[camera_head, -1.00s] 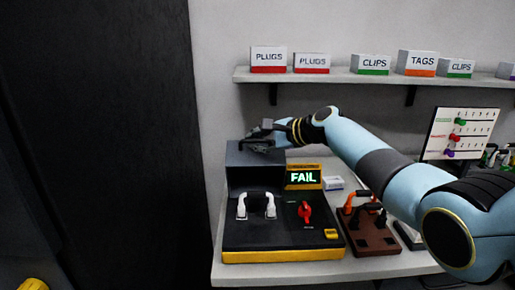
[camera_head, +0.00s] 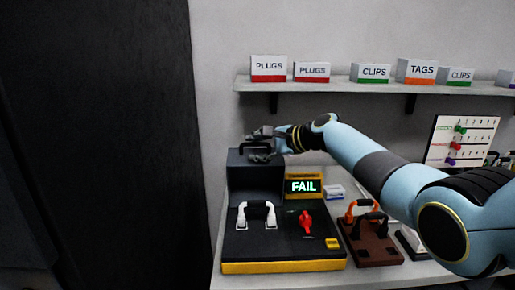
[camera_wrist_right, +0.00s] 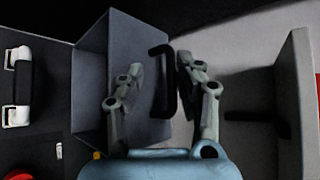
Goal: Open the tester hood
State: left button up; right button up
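The tester (camera_head: 285,250) is a black panel with a yellow front edge. Its hood (camera_head: 256,186) is a dark grey box shape standing at the back left of the panel. A black bar handle (camera_head: 255,145) is at the hood's top; it also shows in the right wrist view (camera_wrist_right: 164,80). My right gripper (camera_head: 262,145) is at this handle. In the right wrist view its fingers (camera_wrist_right: 158,88) are apart, one each side of the handle. The handle is nearer the right finger, with a gap to the left one. My left gripper is not in view.
A lit FAIL display (camera_head: 303,186), a red knob (camera_head: 305,222) and a white-handled part (camera_head: 256,214) are on the tester. A brown block (camera_head: 372,245) with orange and black handles stands to the right. A shelf (camera_head: 330,82) with labelled boxes runs above my arm.

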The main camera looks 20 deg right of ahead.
jog(key=v, duration=1.2)
